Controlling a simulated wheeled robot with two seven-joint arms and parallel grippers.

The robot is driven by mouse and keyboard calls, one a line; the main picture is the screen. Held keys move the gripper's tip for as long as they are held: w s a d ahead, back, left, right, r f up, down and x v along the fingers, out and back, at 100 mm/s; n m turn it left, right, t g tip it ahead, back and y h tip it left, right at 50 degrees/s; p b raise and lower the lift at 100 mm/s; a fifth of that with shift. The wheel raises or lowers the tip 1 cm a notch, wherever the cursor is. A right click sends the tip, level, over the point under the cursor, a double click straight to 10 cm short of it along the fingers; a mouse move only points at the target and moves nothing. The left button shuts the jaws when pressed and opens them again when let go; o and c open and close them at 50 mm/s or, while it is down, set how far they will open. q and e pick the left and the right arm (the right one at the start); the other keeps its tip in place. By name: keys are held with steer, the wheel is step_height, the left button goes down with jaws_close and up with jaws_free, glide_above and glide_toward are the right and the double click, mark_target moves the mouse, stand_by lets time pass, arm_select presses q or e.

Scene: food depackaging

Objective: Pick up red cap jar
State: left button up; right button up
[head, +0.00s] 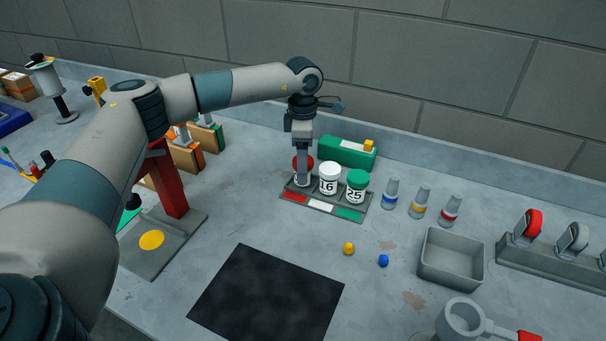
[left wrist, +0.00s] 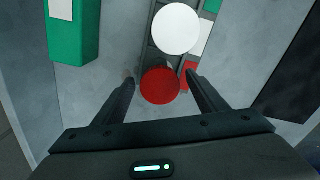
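The red cap jar (head: 303,162) stands upright at the left end of a grey tray (head: 321,207), partly hidden by my left gripper in the head view. My left gripper (head: 302,176) points down over this jar. In the left wrist view the red cap (left wrist: 160,86) lies between the two spread fingers of the left gripper (left wrist: 160,78), with gaps on both sides. The white cap jar (head: 328,178) and green cap jar (head: 356,186) stand to its right in the tray. My right gripper is not in view.
A green box (head: 345,153) stands behind the jars. Several small bottles (head: 421,202) and a grey bin (head: 451,258) are to the right. A black mat (head: 266,296), a yellow ball (head: 348,248) and a blue ball (head: 383,260) lie in front.

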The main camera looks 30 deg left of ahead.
arm_select(q)
steer(key=c, duration=1.1)
steer(key=shift+w+r+b, duration=0.1)
steer(key=shift+r+b, duration=0.2)
steer(key=shift+r, duration=0.15)
step_height(320, 180, up, 8)
steer(key=b, duration=0.3)
steer(key=shift+r, duration=0.6)
